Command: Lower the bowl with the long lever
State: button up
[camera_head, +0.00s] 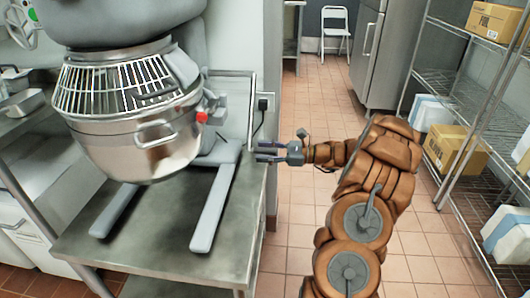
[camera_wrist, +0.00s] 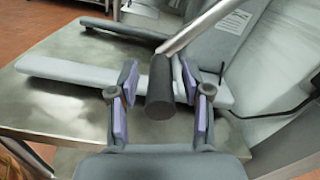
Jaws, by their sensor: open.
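The steel bowl (camera_head: 140,140) of a large mixer, with a wire guard on top, hangs raised above the base legs at the left in the head view. The long lever shows in the wrist view as a bright metal rod (camera_wrist: 203,27) ending in a dark cylindrical grip (camera_wrist: 160,92). My gripper (camera_head: 258,151) is at the right of the mixer, level with the lower bowl. In the wrist view my gripper (camera_wrist: 159,74) is open, with the dark grip between its purple-padded fingers. Gaps show on both sides of the grip. I cannot clearly pick out the lever in the head view.
The mixer stands on a steel table (camera_head: 150,250). A wall outlet with a black plug (camera_head: 263,103) is behind my gripper. Wire shelving (camera_head: 465,130) with boxes stands at the right. The tiled floor (camera_head: 312,100) beyond my arm is clear.

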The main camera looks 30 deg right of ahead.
grip_shut()
dwell(0.4)
